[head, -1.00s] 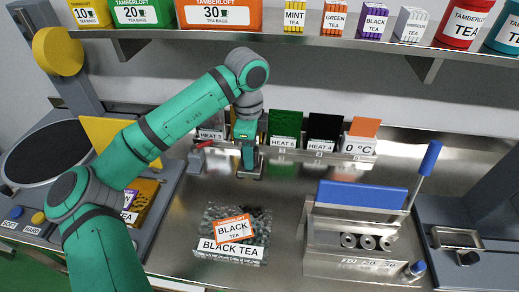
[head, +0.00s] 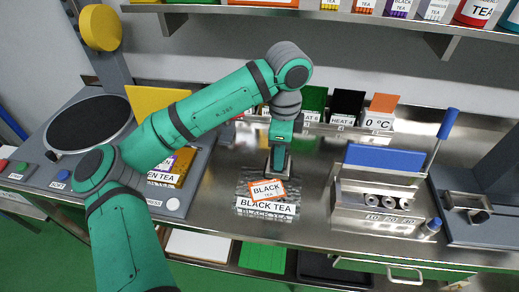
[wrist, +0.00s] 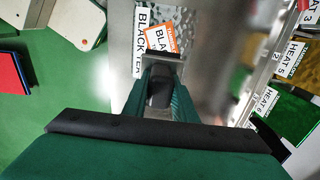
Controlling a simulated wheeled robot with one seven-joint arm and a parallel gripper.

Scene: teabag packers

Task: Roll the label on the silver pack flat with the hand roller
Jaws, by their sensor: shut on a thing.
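The silver pack (head: 243,186) lies on the steel counter with a white BLACK TEA sign (head: 265,208) at its front. An orange-edged BLACK TEA label (head: 267,190) lies on its top, tilted. It also shows in the wrist view (wrist: 159,38). My gripper (head: 279,150) points down at the pack's back edge. It is shut on the hand roller, whose dark handle (wrist: 159,90) shows between the fingers. The roller's crosswise end (wrist: 165,57) is close to the label. I cannot tell whether it touches the label, and the label's lower part is partly hidden in the wrist view.
A steel holder (head: 375,208) with a blue block (head: 384,158) and several rolls stands right of the pack. Heat-numbered plates (head: 347,106) stand behind. A yellow panel (head: 155,103) and a round dark plate (head: 95,124) are at left. Counter between pack and holder is clear.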

